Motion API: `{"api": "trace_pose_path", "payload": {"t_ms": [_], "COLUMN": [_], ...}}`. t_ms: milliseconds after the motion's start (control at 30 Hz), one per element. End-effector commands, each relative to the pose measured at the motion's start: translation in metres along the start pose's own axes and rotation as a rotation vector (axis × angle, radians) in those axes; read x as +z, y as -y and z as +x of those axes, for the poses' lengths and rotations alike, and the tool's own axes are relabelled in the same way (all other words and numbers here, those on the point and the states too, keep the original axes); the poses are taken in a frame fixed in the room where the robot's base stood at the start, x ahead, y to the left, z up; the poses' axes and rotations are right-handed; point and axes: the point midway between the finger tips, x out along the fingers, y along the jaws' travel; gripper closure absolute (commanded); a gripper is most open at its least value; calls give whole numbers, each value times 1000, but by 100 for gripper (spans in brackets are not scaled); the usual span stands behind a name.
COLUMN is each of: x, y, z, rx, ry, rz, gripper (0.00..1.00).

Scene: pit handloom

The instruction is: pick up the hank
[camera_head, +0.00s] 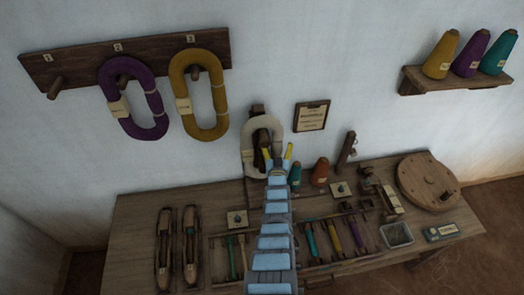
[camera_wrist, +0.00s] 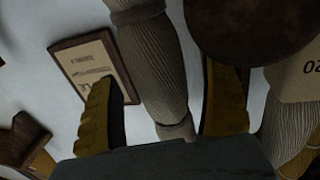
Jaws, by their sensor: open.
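The cream hank (camera_head: 248,135) hangs in a loop on a dark wooden stand at the back of the bench. My gripper (camera_head: 277,156) is open in front of its right side, with its two yellow fingers spread. In the wrist view one ribbed strand of the hank (camera_wrist: 155,60) shows between the fingers of my gripper (camera_wrist: 160,85). I see no finger pressing on it, and the depth between them is unclear. The hank's other strand, with a paper tag (camera_wrist: 292,80), is right of the right finger. My arm hides the hank's lower right in the head view.
A dark round peg end (camera_wrist: 255,25) sits close beyond the right finger. A purple hank (camera_head: 150,115) and a mustard hank (camera_head: 180,95) hang on the wall rack. A framed notice (camera_head: 312,116) is right of the stand. Tools and cones crowd the bench (camera_head: 135,215).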

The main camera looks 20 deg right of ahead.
Motion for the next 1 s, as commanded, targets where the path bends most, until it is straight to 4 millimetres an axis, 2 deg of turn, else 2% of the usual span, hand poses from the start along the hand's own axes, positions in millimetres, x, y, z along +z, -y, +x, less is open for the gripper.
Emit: {"api": "trace_pose_path", "payload": {"t_ms": [167, 400, 433, 767, 1000], "x": [-1, -1, -1, -3, -15], "y": [0, 0, 0, 0, 2], "z": [0, 0, 0, 0, 1], "rx": [0, 0, 0, 0, -3], "ry": [0, -1, -1, -1, -5], "rz": [0, 0, 0, 0, 0], "gripper": [18, 86, 91, 91, 91]}}
